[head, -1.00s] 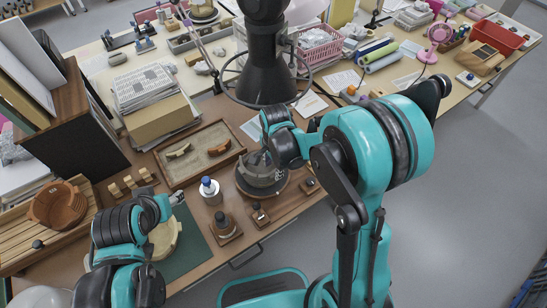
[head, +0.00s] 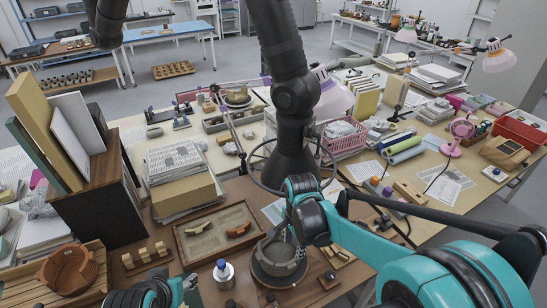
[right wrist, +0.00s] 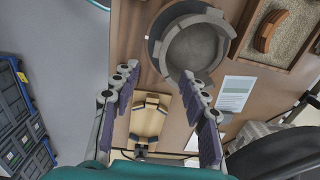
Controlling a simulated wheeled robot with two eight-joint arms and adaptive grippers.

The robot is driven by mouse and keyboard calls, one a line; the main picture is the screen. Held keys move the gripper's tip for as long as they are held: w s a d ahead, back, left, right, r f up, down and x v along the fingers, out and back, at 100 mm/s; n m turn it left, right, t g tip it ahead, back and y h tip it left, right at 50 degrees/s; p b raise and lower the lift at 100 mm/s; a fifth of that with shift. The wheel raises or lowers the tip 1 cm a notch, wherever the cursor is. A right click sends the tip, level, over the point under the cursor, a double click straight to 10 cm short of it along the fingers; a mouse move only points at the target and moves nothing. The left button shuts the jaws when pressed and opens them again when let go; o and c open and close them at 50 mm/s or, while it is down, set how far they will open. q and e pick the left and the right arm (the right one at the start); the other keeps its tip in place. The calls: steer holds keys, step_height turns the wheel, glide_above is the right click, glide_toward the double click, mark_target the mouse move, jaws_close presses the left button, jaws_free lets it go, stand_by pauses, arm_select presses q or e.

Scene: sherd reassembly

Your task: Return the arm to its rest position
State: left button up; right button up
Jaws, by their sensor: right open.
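My right gripper (right wrist: 160,75) is open, with nothing between its two fingers in the right wrist view. In the head view my right arm reaches in from the lower right, and its wrist hides most of that gripper. A grey ceramic vessel (head: 281,262) with an open top sits on a dark round stand, just below that wrist in the picture. In the right wrist view the vessel (right wrist: 197,50) lies beyond the fingertips, apart from them. My left gripper (head: 189,281) is at the bottom edge, mostly cut off; its fingers cannot be made out.
A sand tray (head: 180,238) with brown sherds lies left of the vessel. A white bottle with a blue cap (head: 223,273) stands in front of the tray. A black lamp-like column (head: 291,165) rises behind the vessel. A wooden rack (head: 148,257) and a brown bowl (head: 68,270) are at left.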

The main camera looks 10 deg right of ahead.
steer(key=s+d+r+n+t+b, duration=0.2)
steer(key=s+n+t, duration=0.1)
steer(key=s+n, duration=0.3)
steer(key=s+d+r+n+t+b, duration=0.1)
steer(key=s+d+r+n+t, duration=0.1)
steer(key=s+n, duration=0.3)
steer(key=d+n+t, duration=0.1)
steer(key=n, duration=0.2)
steer(key=shift+s+r+t+b, duration=0.3)
steer(key=shift+s+t+b, duration=0.05)
steer(key=shift+s+t, duration=0.05)
